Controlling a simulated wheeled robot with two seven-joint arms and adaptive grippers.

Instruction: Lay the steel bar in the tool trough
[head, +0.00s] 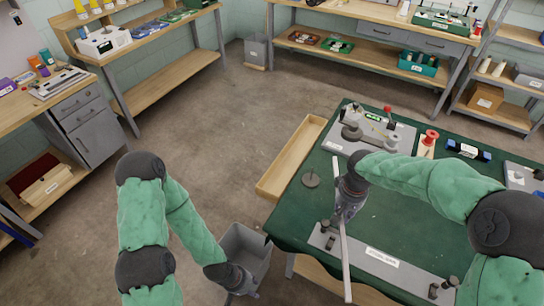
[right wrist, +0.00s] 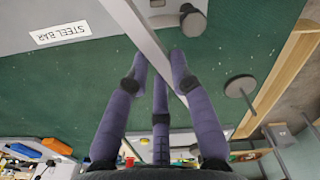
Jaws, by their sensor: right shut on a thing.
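The steel bar (head: 346,262) is long, thin and pale grey. It crosses above the green table's left part, and its near end reaches past the table's front edge. My right gripper (head: 346,206) is shut on it around its middle. In the right wrist view the bar (right wrist: 152,38) runs slantwise between the purple fingers of my right gripper (right wrist: 160,72). The tool trough (head: 291,157), a long shallow wooden tray, lies along the table's left edge and looks empty; its wooden rim also shows in the right wrist view (right wrist: 289,72). My left gripper (head: 238,285) hangs low by a grey bin; its fingers are unclear.
A grey plate labelled steel bar (head: 405,275) with dark posts lies along the table's front. A disc with an upright pin (head: 311,179) stands between bar and trough. A fixture plate (head: 343,139) lies behind. The grey bin (head: 247,250) stands on the floor.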

